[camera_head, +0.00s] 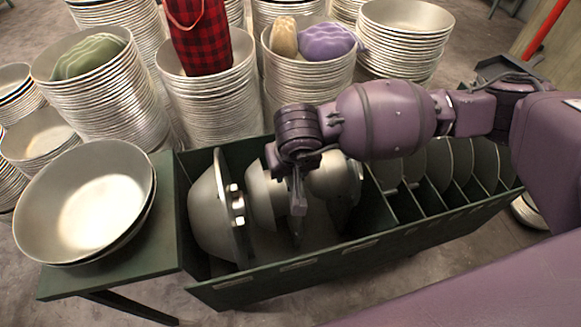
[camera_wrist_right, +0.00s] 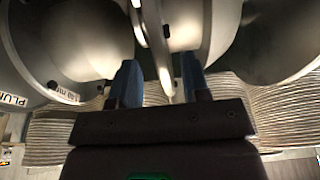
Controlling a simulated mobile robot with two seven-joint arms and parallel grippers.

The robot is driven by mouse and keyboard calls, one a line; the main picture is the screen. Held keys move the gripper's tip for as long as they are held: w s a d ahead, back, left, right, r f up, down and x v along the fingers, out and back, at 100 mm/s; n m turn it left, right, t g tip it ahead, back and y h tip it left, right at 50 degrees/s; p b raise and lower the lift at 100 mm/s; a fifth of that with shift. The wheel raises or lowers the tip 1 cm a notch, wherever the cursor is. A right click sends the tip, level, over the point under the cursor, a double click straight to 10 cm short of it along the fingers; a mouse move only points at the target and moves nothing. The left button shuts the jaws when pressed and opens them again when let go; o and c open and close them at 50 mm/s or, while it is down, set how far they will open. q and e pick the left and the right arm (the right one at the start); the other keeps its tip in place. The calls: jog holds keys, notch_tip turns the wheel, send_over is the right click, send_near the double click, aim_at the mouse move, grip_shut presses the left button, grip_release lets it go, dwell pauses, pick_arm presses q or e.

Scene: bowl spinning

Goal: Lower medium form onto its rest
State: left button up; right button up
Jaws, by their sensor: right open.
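Several metal spinning forms with domed faces stand on edge in the left part of a dark green rack (camera_head: 320,272). The leftmost form (camera_head: 212,222) is the largest, and a smaller dome (camera_head: 262,196), apparently the medium form, is beside it. A third form (camera_head: 335,178) is to its right, partly hidden by my arm. My right gripper (camera_head: 297,205) is down among the forms, by the medium one. In the wrist view my right gripper (camera_wrist_right: 160,85) is open, with a plate edge (camera_wrist_right: 155,45) between its fingers. I cannot tell whether they touch. My left gripper is not in view.
Thin dividers with discs (camera_head: 440,165) fill the right of the rack. Large bowls (camera_head: 85,200) sit on a green side shelf. Stacks of bowls (camera_head: 210,100) stand close behind the rack, some holding a red plaid bag (camera_head: 200,35) and cloth bundles (camera_head: 325,42).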

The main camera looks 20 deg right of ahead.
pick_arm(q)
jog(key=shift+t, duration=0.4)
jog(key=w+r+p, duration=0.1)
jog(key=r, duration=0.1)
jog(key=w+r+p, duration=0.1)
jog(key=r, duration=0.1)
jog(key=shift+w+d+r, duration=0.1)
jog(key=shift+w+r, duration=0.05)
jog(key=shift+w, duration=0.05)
pick_arm(e)
jog(key=v, duration=1.1)
jog(key=shift+f, duration=0.15)
